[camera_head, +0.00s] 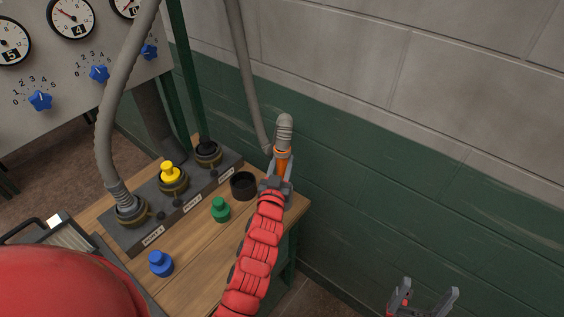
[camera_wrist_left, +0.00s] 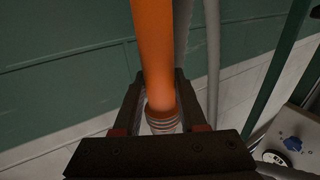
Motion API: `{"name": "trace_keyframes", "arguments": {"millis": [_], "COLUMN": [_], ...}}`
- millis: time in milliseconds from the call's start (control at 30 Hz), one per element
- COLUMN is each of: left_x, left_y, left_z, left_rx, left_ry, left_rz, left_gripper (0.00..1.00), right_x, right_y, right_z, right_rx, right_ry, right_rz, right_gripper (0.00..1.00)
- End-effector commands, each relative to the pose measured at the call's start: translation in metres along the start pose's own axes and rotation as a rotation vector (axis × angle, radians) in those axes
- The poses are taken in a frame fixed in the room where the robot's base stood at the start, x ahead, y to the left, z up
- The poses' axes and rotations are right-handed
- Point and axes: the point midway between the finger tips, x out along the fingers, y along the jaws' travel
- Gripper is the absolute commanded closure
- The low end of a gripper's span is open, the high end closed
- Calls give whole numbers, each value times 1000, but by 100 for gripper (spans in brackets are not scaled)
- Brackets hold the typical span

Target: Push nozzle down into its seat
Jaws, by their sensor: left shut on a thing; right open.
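My left gripper (camera_head: 279,178) is shut on the orange nozzle (camera_head: 282,163) at the end of a grey hose (camera_head: 284,130). The nozzle is held above the table's right end, to the right of an open black cup (camera_head: 243,185), apart from it. In the left wrist view the orange nozzle (camera_wrist_left: 154,50) rises from between the fingers (camera_wrist_left: 160,120). The grey block (camera_head: 148,231) has a row of seats. Its left seat holds a ribbed grey hose end (camera_head: 122,196), and its middle one a yellow plug (camera_head: 170,172). The right seat (camera_head: 208,152) looks dark. My right gripper (camera_head: 429,290) is open and empty.
A green plug (camera_head: 220,209) and a blue plug (camera_head: 160,263) stand on the wooden table (camera_head: 195,265). A gauge panel (camera_head: 75,65) with blue knobs stands at the upper left. A green and grey wall (camera_head: 400,140) is behind, close to the nozzle.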

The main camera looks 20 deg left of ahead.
Motion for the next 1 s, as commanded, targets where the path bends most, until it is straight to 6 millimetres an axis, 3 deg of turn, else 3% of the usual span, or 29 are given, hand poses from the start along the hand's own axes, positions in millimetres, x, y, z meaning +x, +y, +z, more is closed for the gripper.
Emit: {"name": "trace_keyframes", "arguments": {"millis": [1000], "left_x": [-1], "left_y": [0], "left_z": [21], "left_rx": [0], "left_ry": [1], "left_rz": [0], "left_gripper": [100], "right_x": [-21], "right_y": [-1], "right_z": [4], "right_rx": [0], "right_ry": [0], "right_rz": [0], "right_gripper": [20]}}
